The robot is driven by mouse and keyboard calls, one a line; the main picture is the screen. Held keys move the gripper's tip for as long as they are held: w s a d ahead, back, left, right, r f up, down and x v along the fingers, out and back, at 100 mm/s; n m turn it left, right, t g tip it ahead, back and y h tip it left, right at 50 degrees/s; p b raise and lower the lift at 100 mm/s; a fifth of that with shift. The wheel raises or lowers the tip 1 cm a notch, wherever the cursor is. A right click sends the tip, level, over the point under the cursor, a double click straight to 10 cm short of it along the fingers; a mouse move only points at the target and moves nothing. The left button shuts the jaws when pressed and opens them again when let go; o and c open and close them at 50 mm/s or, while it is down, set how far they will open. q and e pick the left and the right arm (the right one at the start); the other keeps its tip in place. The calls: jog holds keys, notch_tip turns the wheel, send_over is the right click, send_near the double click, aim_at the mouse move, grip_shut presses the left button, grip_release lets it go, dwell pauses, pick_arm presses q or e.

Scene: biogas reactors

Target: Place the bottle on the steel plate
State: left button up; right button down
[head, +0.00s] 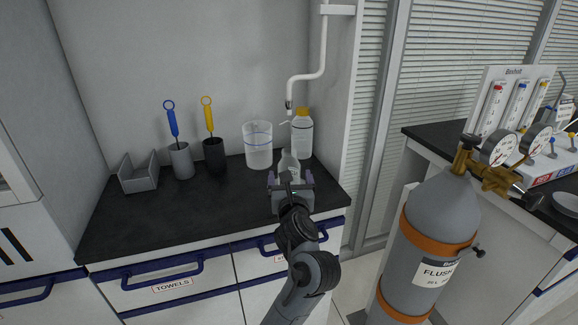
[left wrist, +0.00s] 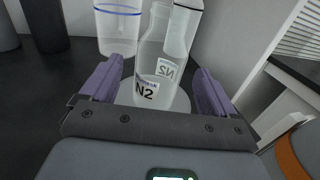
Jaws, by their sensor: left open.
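A small pale bottle labelled N2 (left wrist: 148,85) stands upright on the dark counter side; in the head view its top (head: 289,164) shows just beyond my left gripper. My left gripper (head: 290,183) is open, and in the left wrist view its purple fingers (left wrist: 155,90) lie on either side of the bottle, with gaps visible. A pale round disc (left wrist: 181,103) shows around the bottle's base; I cannot tell if it is the steel plate. A grey round dish (head: 567,204) lies on the right-hand counter, cut by the frame edge. My right gripper is not in view.
A clear beaker (head: 258,146) and a yellow-capped bottle (head: 302,134) stand close behind the bottle. Brush holders (head: 180,161) and a grey tray (head: 138,173) stand left. A grey gas cylinder (head: 428,248) with gauges stands before the right counter. The left counter's front is clear.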

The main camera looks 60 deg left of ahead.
pick_arm(q)
jog(key=p+v, duration=0.1)
jog(key=v, duration=0.4)
jog(key=shift+s+d, duration=0.1)
jog(key=shift+d, duration=0.05)
jog(key=w+d+f+m+t+h, duration=0.15)
jog(key=d+f+m+h, duration=0.6)
jog(key=m, duration=0.85)
jog(key=d+f+m+t+h, duration=0.2)
jog(key=d+f+m+h, duration=0.3)
jog(key=d+f+m, duration=0.8)
jog(key=s+d+f+m+g+h, duration=0.1)
jog(key=s+d+f+m+g, duration=0.1)
jog(key=s+m, duration=0.4)
jog(key=s+d+f+m+g+h, duration=0.1)
jog(key=s+d+f+m+g, duration=0.1)
jog(key=s+f+m, duration=0.3)
jog(key=s+d+f+m+g+h, duration=0.1)
jog(key=s+f+m+g, duration=0.3)
jog(key=s+m, duration=0.4)
jog(key=shift+d+f+m, duration=0.25)
jog(key=shift+d+m, duration=0.65)
jog(key=shift+m, duration=0.3)
jog(key=shift+h, duration=0.25)
